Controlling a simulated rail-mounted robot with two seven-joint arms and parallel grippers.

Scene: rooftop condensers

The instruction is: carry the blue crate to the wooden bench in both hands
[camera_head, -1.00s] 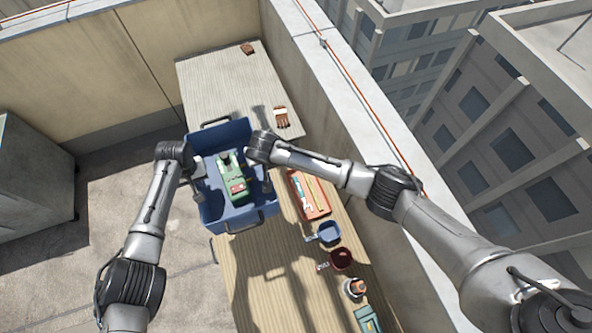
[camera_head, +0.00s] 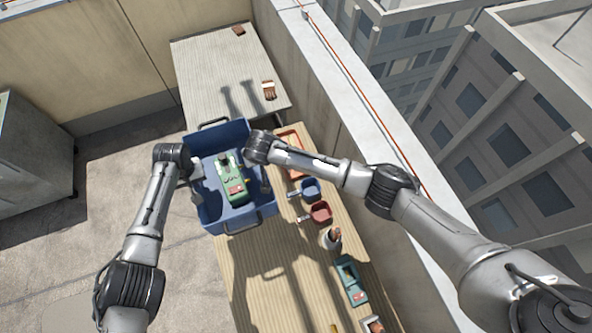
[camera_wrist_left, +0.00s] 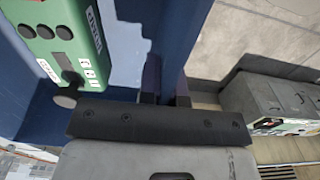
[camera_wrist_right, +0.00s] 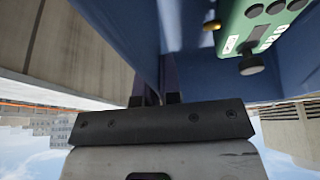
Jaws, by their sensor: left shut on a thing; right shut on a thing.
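The blue crate (camera_head: 243,221) hangs level between my two grippers in the head view, with a green device (camera_head: 230,172) with dark knobs lying inside. My left gripper (camera_head: 196,189) is shut on the crate's left wall; the left wrist view shows its fingers (camera_wrist_left: 166,95) astride the wall. My right gripper (camera_head: 264,184) is shut on the right wall; its fingers (camera_wrist_right: 156,98) straddle that wall in the right wrist view. Two wooden tops show: a pale far one (camera_head: 220,68) and a warmer near one (camera_head: 252,275). The crate overlaps both in view; its height over them is unclear.
The near top's right side holds a red tray (camera_head: 291,142), a blue cup (camera_head: 311,188), a red cup (camera_head: 321,212), a pot (camera_head: 330,238) and a teal box (camera_head: 351,280). A brush (camera_head: 269,91) lies on the far top. A parapet (camera_head: 345,75) runs along the right.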

